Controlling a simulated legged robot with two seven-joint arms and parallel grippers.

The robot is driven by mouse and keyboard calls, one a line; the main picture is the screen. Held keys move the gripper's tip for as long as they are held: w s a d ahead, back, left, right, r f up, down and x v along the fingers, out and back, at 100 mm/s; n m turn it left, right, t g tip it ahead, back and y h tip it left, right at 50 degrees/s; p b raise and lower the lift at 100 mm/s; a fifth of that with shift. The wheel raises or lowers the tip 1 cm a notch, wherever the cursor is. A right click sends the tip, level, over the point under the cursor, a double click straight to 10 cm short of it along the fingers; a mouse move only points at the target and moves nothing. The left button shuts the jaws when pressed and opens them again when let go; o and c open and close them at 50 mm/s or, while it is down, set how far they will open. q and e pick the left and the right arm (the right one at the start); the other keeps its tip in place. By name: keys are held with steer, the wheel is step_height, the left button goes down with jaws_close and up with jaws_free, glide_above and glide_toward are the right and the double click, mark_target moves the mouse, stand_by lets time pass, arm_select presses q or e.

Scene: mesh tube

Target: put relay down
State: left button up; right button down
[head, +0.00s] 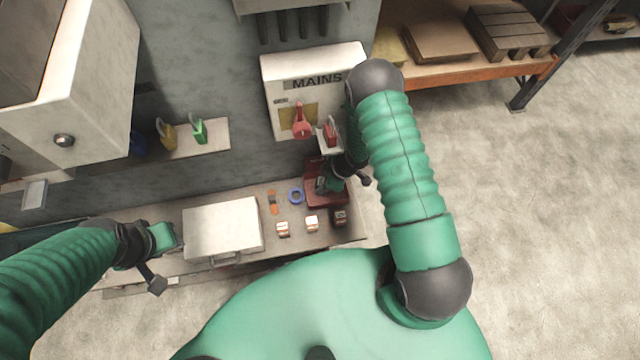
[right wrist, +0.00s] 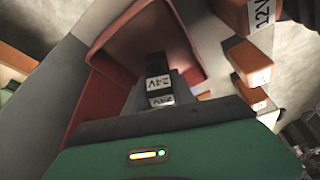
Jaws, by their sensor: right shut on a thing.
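My right gripper (head: 326,184) is shut on a dark relay (right wrist: 157,72) with a white label that seems to read 24V upside down. The gripper is over the red tray (right wrist: 110,50), and the relay shows against the tray's inside in the right wrist view. I cannot tell whether the relay touches the tray floor. In the head view the red tray (head: 313,198) is at the right end of the bench, partly hidden by the gripper. My left gripper (head: 168,238) is left of the white case; its finger opening is unclear.
Three small relays (head: 312,223) stand in a row along the bench front. A blue ring (head: 295,196) and an orange tool (head: 272,201) lie left of the tray. A white case (head: 222,228) fills the middle. The MAINS box (head: 300,70) hangs on the wall above.

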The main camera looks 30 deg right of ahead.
steer(key=c, duration=1.5)
jaws_free()
steer(key=shift+s+d+f, duration=0.1)
steer(key=shift+d, duration=0.05)
steer(key=shift+o, duration=1.3)
steer(key=shift+s+d, duration=0.1)
steer(key=shift+d, duration=0.15)
steer(key=shift+o, duration=0.9)
steer(key=shift+s+d, duration=0.1)
steer(key=shift+d, duration=0.4)
steer(key=shift+d+f, duration=0.1)
steer(key=shift+r, duration=0.25)
arm_select(q)
steer(key=shift+s+d+r+p, duration=0.15)
steer(key=shift+d+r, duration=0.1)
steer(key=shift+d, duration=0.3)
steer(key=shift+s+d+r+p, duration=0.1)
steer(key=shift+d+r+p, duration=0.1)
steer(key=shift+d, duration=0.35)
arm_select(e)
steer(key=v, duration=1.1)
steer(key=shift+r, duration=0.3)
